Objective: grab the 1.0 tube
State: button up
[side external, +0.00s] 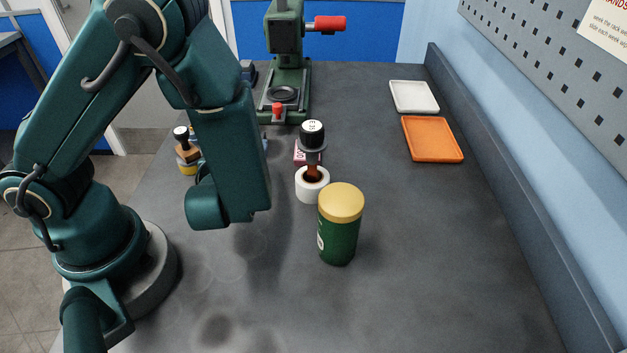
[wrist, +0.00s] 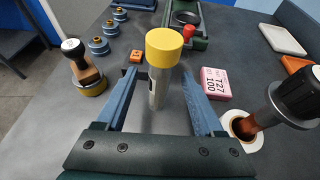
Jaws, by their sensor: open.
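A tube with a yellow cap (wrist: 164,45) and a pale body stands upright in the wrist view; its label is too small to read. My gripper (wrist: 161,85) is open, with one blue finger on each side of this tube and gaps to both. In the side external view my arm hides this tube and most of my gripper. A larger dark green canister with a yellow lid (side external: 339,235) stands upright near the bench middle in that view, apart from my arm. I cannot read a size on it.
Right of my gripper, a black-topped tool (wrist: 288,100) stands in a white ring (side external: 312,190), near a pink box (wrist: 215,83). Left is a black-knobbed stamp (wrist: 85,68); several blue spools (wrist: 98,46) stand behind. A green press (side external: 287,90) and trays (side external: 432,140) are farther back.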

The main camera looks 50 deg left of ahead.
jog(key=shift+f, duration=0.5)
jog(key=shift+x, duration=2.5)
grip_shut()
